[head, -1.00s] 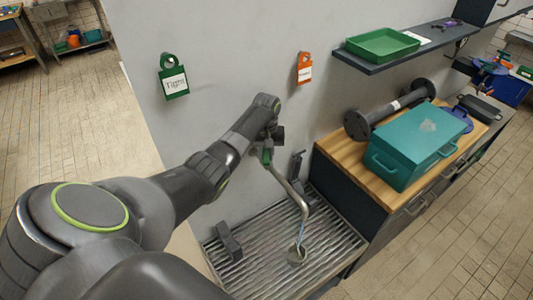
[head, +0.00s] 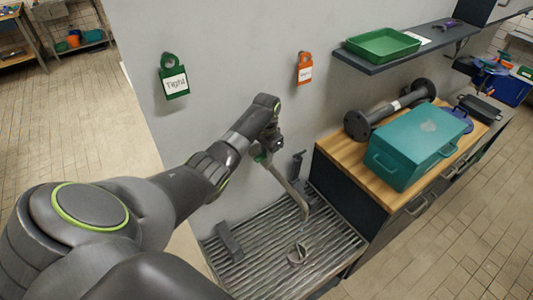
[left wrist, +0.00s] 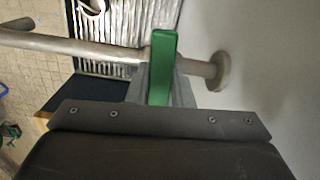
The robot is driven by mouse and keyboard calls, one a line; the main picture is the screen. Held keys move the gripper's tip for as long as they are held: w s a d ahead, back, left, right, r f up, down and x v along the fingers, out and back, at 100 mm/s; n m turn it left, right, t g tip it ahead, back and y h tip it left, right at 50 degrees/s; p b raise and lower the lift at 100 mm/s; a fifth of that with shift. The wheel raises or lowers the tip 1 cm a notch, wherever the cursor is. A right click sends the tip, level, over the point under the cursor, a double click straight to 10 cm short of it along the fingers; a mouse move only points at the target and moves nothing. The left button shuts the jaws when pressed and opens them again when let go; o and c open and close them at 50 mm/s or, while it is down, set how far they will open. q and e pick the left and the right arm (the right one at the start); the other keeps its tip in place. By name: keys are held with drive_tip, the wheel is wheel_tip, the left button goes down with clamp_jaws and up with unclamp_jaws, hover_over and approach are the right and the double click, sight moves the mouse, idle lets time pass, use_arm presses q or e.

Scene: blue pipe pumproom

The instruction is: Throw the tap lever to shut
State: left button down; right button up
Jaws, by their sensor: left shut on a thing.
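My left gripper (head: 264,153) is shut on this lever beside the grey wall. In the head view only a bit of green (head: 260,157) shows under the gripper; the rest is hidden. The tap's bent spout (head: 290,187) comes down over the slatted metal tray, and the pipe (left wrist: 75,48) crosses the left wrist view to a round wall flange (left wrist: 219,71). My right gripper is not in view.
A slatted drain tray (head: 335,243) lies below the spout, with a dark block (head: 229,241) on it. A wooden-topped cabinet with a teal box (head: 418,143) stands to the right. A green tag (head: 174,80) and an orange tag (head: 304,70) hang on the wall.

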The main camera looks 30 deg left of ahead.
use_arm(q)
drive_tip(key=shift+r+m, duration=0.1)
drive_tip(key=shift+m, duration=0.5)
drive_tip(key=shift+w, duration=0.1)
drive_tip(key=c, duration=1.3)
unclamp_jaws()
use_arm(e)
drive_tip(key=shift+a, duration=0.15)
